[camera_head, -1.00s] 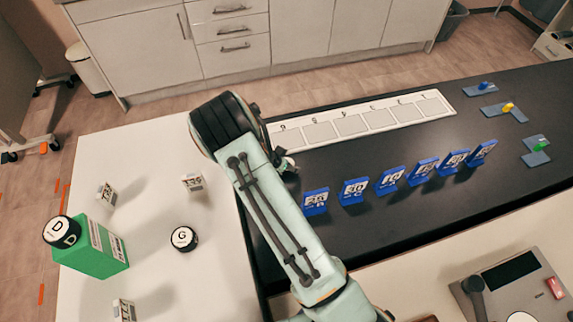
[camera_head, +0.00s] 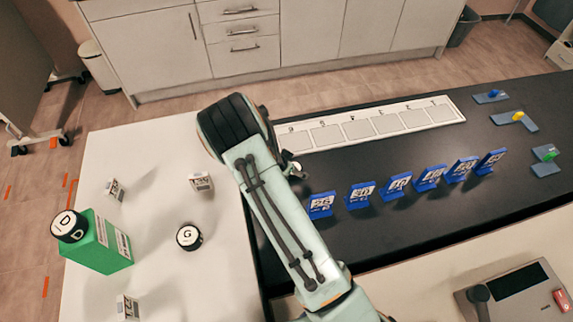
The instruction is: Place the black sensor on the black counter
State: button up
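The black counter (camera_head: 400,165) is the dark top that runs from the middle to the upper right. No thing in view is clearly marked as the black sensor. Two black round pieces with white lettered tops show at the left. One marked G (camera_head: 189,237) lies on the white table. One marked D (camera_head: 68,226) sits tilted at the top of a green box (camera_head: 98,243). My gripper (camera_head: 292,165) is mostly hidden behind my arm. Only a small metal part shows over the counter's left edge, and its fingers and any held thing cannot be seen.
Several blue upright cards (camera_head: 397,185) stand in a row on the counter, behind them a white strip with grey squares (camera_head: 370,125). Grey plates with coloured knobs (camera_head: 515,119) lie far right. Small white labelled blocks (camera_head: 201,182) stand on the white table (camera_head: 150,165). A device (camera_head: 515,290) sits lower right.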

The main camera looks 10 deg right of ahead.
jog(key=v, duration=1.1)
jog(key=s+r+n+g+y, duration=0.2)
jog(key=s+r+n, duration=0.3)
jog(key=s, duration=0.8)
jog(key=s+r+n+g+y, duration=0.2)
jog(key=s+r+n+y, duration=0.2)
jog(key=s+r, duration=0.7)
jog(key=shift+s+a+n, duration=0.25)
jog(key=shift+s+n, duration=0.95)
jog(key=shift+s, duration=0.05)
